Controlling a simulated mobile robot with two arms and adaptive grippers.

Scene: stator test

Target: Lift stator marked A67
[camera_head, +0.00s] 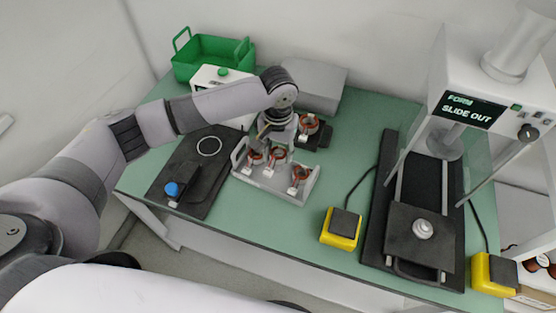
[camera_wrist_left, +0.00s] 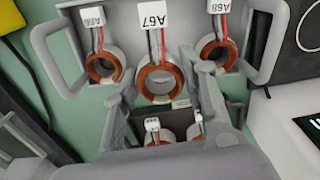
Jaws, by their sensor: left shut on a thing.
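The stator marked A67 (camera_wrist_left: 160,82) is a grey ring with copper windings, red leads and a white label, in the middle of the left wrist view. My left gripper (camera_wrist_left: 166,98) is shut on it, with one finger at each side. In the head view my left gripper (camera_head: 274,138) points down over the grey tray (camera_head: 262,184) and partly hides the stators. The stator marked A66 (camera_wrist_left: 105,65) and the stator marked A68 (camera_wrist_left: 218,55) stand on either side. I cannot tell whether A67 is clear of the tray. My right gripper is not in view.
A black board (camera_head: 182,205) with a white ring and a blue knob lies left of the tray. Another stator (camera_head: 308,126) sits on a black block behind. A yellow pedal box (camera_head: 341,228) and a press (camera_head: 425,215) stand to the right. A green crate (camera_head: 205,68) stands at the back.

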